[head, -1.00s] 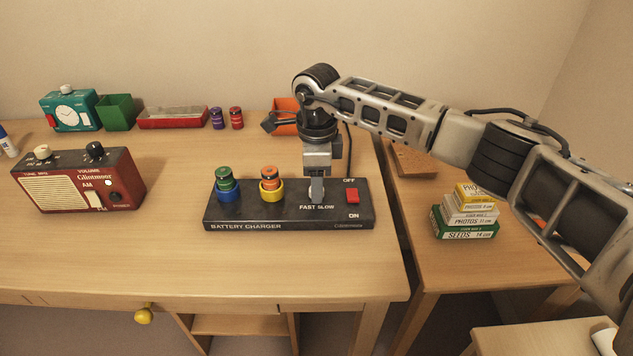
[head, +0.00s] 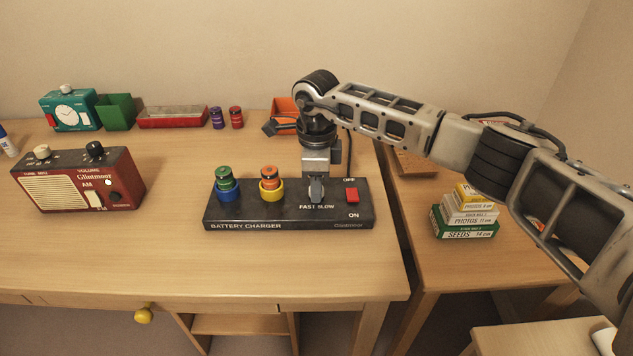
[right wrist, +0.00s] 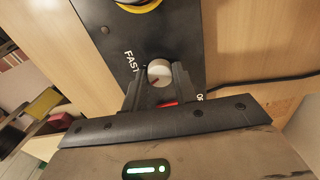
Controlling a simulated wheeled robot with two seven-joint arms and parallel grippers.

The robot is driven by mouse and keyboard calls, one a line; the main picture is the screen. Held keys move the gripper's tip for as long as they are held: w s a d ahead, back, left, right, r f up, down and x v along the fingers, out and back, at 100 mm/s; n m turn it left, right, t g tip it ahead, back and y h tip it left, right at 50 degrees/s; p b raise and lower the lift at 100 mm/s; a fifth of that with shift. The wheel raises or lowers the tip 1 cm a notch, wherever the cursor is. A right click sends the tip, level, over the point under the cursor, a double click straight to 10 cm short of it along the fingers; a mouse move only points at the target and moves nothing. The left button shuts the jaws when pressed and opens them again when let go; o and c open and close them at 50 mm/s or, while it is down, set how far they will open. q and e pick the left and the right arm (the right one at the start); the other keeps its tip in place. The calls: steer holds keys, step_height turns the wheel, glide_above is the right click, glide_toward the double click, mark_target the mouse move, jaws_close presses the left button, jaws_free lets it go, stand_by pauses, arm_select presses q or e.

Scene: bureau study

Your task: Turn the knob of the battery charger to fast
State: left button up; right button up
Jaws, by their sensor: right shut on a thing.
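The black battery charger (head: 280,219) lies on the desk, with the words FAST and SLOW printed at its front edge. My right gripper (head: 316,190) points down at the charger and is shut on the knob (right wrist: 158,82). In the head view the gripper hides the knob. A red switch (head: 352,195) is to the right of the gripper. My left gripper is out of view.
Blue and yellow wells (head: 271,191) with coloured cells stand on the charger, left of the gripper. A red radio (head: 75,183) stands at the left. Small boxes (head: 466,213) are stacked at the right.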

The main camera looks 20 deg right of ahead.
steer(key=m, duration=0.6)
steer(key=shift+r+p, duration=0.1)
steer(key=shift+p, duration=0.2)
arm_select(q)
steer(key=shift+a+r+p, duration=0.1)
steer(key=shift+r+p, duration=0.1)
steer(key=shift+p, duration=0.2)
arm_select(e)
steer(key=shift+m, duration=2.7)
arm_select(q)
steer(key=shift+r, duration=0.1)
arm_select(e)
steer(key=o, duration=1)
step_height(320, 180, up, 16)
